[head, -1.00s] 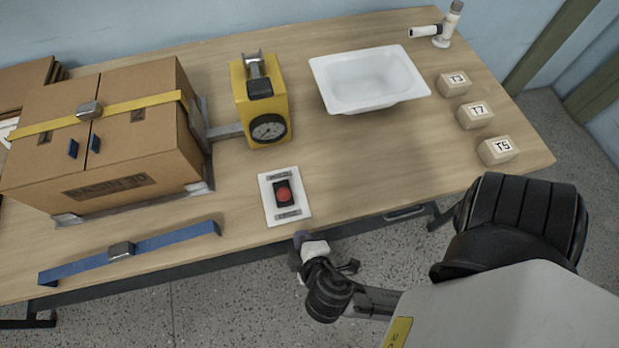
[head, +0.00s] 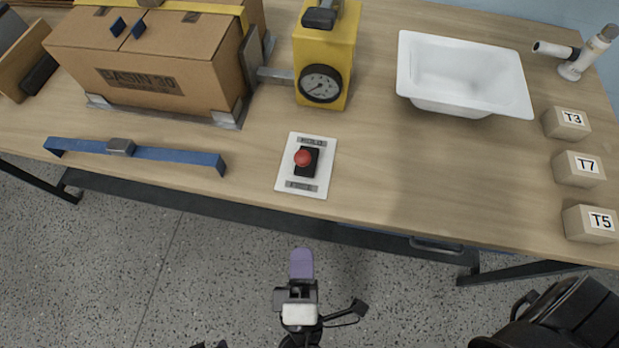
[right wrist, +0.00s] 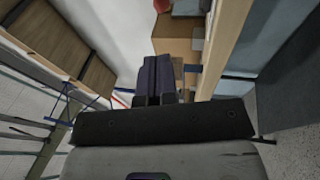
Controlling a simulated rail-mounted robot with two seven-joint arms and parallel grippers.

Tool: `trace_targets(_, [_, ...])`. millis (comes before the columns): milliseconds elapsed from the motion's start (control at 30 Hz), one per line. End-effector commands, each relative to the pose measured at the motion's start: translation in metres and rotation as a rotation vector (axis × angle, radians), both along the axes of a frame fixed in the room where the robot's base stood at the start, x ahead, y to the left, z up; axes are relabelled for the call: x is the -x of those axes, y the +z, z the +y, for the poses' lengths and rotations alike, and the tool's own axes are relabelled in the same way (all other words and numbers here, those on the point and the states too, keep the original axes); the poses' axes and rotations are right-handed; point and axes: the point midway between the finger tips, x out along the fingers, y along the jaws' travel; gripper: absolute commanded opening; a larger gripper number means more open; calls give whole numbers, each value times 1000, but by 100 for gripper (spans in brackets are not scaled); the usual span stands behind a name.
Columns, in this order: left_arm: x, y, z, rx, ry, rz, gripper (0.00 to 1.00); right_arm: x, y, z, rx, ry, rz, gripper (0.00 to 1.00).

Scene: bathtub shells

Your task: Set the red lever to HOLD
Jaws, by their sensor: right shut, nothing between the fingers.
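The red lever shows as a red knob (head: 303,158) on a black base, on a white plate (head: 287,178) near the table's front edge. The knob stands near the middle of the plate. My right gripper (head: 301,262) has purple fingers, is shut and empty, and points toward the table from in front of its edge, apart from the lever. Its fingers (right wrist: 157,75) also show in the right wrist view, with a red thing at the top edge. My left gripper is out of view.
A yellow gauge box (head: 325,60) stands behind the plate. A strapped carton (head: 180,60) and a blue bar (head: 170,153) are to the left. A white basin (head: 465,75) and blocks T3 (head: 567,124), T7 (head: 578,169) and T5 (head: 590,224) are to the right. Table around the plate is clear.

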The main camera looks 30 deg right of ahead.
Motion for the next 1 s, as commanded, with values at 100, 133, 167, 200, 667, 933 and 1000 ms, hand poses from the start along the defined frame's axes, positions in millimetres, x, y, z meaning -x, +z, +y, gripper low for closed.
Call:
trace_targets(100, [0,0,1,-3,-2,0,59,0,0,0,0,0,0,0])
trace_targets(133, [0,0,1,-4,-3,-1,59,0,0,0,0,0,0,0])
trace_targets(167, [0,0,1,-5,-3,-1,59,0,0,0,0,0,0,0])
trace_targets(200, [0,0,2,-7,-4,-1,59,0,0,0,0,0,0,0])
trace_targets(667, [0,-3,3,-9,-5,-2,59,-38,11,-22,-4,-3,-3,0])
trace_targets(933, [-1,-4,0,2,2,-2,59,-80,23,-46,-3,-2,-3,0])
trace_targets(1000, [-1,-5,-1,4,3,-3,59,-89,25,-51,-2,-1,-2,0])
